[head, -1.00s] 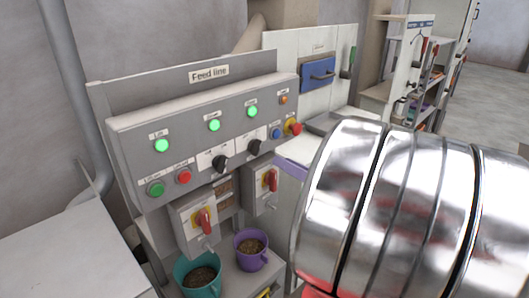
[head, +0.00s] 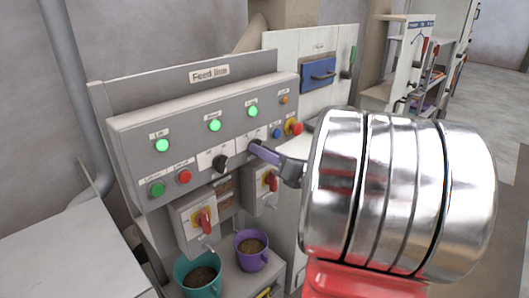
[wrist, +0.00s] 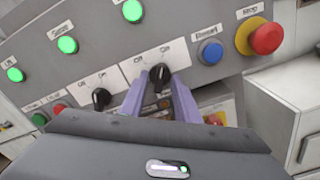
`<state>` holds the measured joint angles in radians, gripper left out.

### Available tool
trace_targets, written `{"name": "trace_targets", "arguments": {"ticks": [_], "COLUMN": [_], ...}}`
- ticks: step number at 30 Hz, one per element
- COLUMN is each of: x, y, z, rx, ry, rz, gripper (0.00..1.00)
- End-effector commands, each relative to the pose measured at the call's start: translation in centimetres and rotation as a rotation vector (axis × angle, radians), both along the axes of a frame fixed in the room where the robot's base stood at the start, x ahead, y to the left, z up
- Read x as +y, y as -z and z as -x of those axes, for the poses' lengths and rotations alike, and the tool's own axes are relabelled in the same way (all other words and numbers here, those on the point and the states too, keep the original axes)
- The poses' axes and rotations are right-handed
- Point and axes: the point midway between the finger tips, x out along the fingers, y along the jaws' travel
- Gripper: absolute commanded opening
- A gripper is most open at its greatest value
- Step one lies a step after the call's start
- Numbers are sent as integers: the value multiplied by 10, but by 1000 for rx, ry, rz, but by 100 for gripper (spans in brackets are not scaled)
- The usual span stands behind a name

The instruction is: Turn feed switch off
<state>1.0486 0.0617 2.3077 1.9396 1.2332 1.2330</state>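The grey Feed line panel carries two black rotary switches with Off and On marks on white plates. The left switch (head: 221,162) shows clear of my gripper, and also in the wrist view (wrist: 101,98). The right switch (wrist: 159,74) is between the purple fingers of my gripper (wrist: 159,82), one on each side with small gaps; its pointer looks roughly upright. In the head view my gripper (head: 257,148) reaches this switch from the right and hides it. I cannot read which switch is named feed. Three green lamps are lit above, including the right one (head: 252,111).
Right of the switch are a blue button (head: 277,133) and a red stop button on yellow (wrist: 266,39). Green (head: 157,190) and red (head: 184,176) buttons sit at lower left. Red-handled isolators (head: 205,221) and teal (head: 198,274) and purple (head: 251,252) mugs are below.

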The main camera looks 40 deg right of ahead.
Motion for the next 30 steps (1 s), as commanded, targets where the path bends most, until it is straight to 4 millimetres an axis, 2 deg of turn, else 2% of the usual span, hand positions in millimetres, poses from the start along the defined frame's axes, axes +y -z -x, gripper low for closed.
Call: {"name": "trace_targets", "arguments": {"ticks": [6,18,30], "x": [0,0,-1], "y": [0,0,0], "z": [0,0,1], "rx": [0,1,1], "ry": [0,1,2], "rz": [0,0,12], "gripper": [28,0,0]}}
